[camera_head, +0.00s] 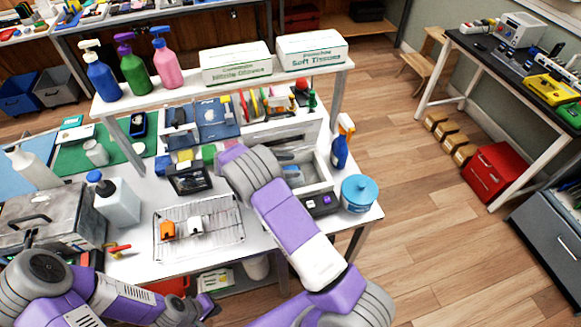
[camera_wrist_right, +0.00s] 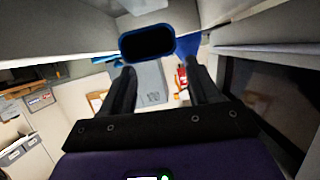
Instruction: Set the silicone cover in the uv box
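The UV box seems to be the white open-fronted box (camera_head: 326,168) at the right end of the table, with a dark purple control panel at its front. My right arm reaches over it, and my right gripper (camera_wrist_right: 160,68) is inside or at its opening, mostly hidden in the head view. In the right wrist view its two dark fingers stand apart with a gap between them. A black rounded rectangle with a blue rim (camera_wrist_right: 147,43), likely the silicone cover, is just past the fingertips; I cannot tell whether it touches them. My left gripper (camera_head: 208,306) is low at the table's front edge; its fingers are unclear.
A wire rack (camera_head: 215,238) holds an orange and a white item left of the box. A blue-lidded tub (camera_head: 358,193) and a spray bottle (camera_head: 342,142) stand right of it. Pale walls surround the right gripper closely.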

